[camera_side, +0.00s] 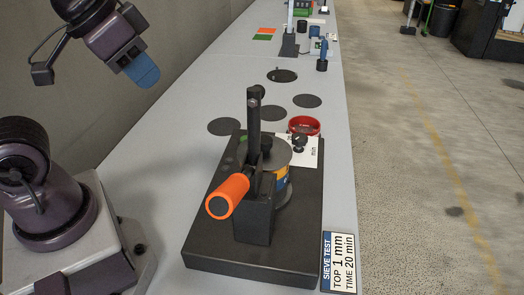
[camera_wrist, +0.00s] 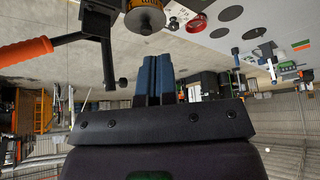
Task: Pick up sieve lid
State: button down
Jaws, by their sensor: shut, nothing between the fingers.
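A round sieve stack (camera_side: 283,176) with a yellow and blue band stands on the black shaker base, partly hidden by the upright post. Its grey top disc (camera_side: 274,149), seemingly the sieve lid, is partly covered by the post. The stack also shows at the top edge of the wrist view (camera_wrist: 147,18), cut off. My gripper (camera_side: 144,73) has blue fingertips and hangs at upper left, well away from the stack and above the bench. In the wrist view its fingers (camera_wrist: 157,78) lie together, empty.
The black shaker (camera_side: 212,232) has an upright post (camera_side: 253,125) and an orange handle (camera_side: 228,196) facing front left. A red ring-shaped dish (camera_side: 304,125) sits behind, with a white card (camera_side: 311,158) in front. Several dark discs (camera_side: 224,126) lie on the bench. The left bench strip is clear.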

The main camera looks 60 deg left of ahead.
jog(key=c, duration=0.7)
grip_release()
jog(key=shift+c, duration=0.2)
jog(key=shift+a, duration=0.1)
